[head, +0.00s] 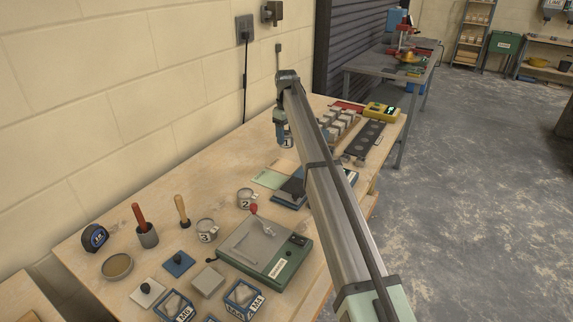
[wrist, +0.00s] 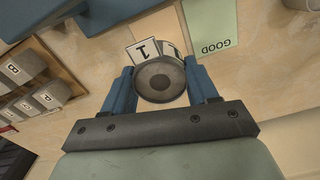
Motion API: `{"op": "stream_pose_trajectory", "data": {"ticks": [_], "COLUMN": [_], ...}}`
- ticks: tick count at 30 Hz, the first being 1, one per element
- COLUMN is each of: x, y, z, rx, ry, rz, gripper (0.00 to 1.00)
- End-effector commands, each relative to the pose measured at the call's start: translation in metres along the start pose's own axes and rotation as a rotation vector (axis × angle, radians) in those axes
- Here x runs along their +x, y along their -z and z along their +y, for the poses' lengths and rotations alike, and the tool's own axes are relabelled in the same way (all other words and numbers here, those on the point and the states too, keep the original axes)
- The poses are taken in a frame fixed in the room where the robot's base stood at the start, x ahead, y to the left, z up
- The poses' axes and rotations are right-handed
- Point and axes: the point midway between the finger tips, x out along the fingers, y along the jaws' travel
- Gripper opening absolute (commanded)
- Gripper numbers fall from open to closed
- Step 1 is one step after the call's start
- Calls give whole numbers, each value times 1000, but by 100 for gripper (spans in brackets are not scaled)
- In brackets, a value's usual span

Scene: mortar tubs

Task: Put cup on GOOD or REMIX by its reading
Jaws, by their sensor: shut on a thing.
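My gripper (wrist: 162,82) is shut on the grey cup labelled 1 (wrist: 160,76), with one blue finger on each side of it. In the head view the cup (head: 287,142) hangs below my gripper (head: 282,128), seemingly above the bench. The pale green GOOD card (wrist: 210,24) lies just beyond the cup, to the right, in the wrist view; it also shows in the head view (head: 269,179) with nothing on it. Cup 2 (head: 245,199) and cup 3 (head: 207,231) stand on the bench. I cannot make out a REMIX label or a reading.
A green machine with a red-knobbed lever (head: 275,245) stands near the bench front. A blue and dark device (head: 290,190) is beside the green card, partly behind my arm. Grey blocks (wrist: 47,95) stand in a wooden rack. A yellow device (head: 382,112) lies at the far end.

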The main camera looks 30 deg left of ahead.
Motion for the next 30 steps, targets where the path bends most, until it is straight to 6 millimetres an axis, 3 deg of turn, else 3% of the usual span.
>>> {"op": "stream_pose_trajectory", "data": {"ticks": [12, 24, 30], "x": [57, 95, 97], "y": [1, 2, 2], "z": [1, 1, 2], "rx": [4, 4, 4], "ry": [-6, -6, -7], "rz": [8, 8, 9], "gripper": [10, 10, 10]}}
